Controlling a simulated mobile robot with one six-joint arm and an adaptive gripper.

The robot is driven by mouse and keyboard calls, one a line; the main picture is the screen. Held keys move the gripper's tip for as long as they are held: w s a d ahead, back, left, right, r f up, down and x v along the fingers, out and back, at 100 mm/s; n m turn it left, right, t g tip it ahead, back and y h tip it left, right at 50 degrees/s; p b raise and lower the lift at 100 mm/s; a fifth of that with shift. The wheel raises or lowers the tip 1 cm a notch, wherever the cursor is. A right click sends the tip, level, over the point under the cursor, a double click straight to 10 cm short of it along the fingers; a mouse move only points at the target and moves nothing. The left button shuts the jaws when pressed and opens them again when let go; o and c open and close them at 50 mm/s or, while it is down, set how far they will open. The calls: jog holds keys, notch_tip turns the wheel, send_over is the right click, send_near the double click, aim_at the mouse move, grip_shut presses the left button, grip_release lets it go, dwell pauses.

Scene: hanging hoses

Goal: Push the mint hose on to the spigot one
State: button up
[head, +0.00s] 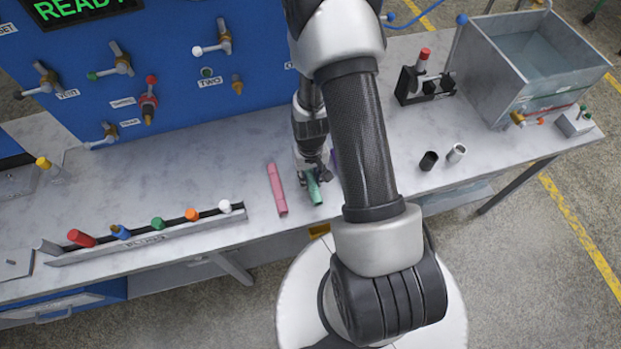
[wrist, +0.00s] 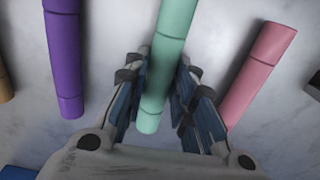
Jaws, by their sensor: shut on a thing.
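The mint hose (head: 315,190) is a short green tube at the bench's front edge, with its near end showing below my gripper (head: 311,168). In the wrist view the mint hose (wrist: 174,35) runs between the two fingers of my gripper (wrist: 160,75), which are shut on it near one end. The hose looks to lie on or close to the bench top; I cannot tell if it is lifted. Spigot one is not visible; my arm covers that part of the blue panel (head: 180,25), where a partly hidden label (head: 288,66) shows.
A pink hose (head: 277,189) lies just left of the mint one, and a purple hose (wrist: 62,60) lies on its other side. A rack (head: 150,237) of coloured plugs stands at the front left. Two cups (head: 428,160) and a metal tank (head: 530,65) are at right.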

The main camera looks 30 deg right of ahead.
grip_shut()
jog(key=shift+r, duration=0.15)
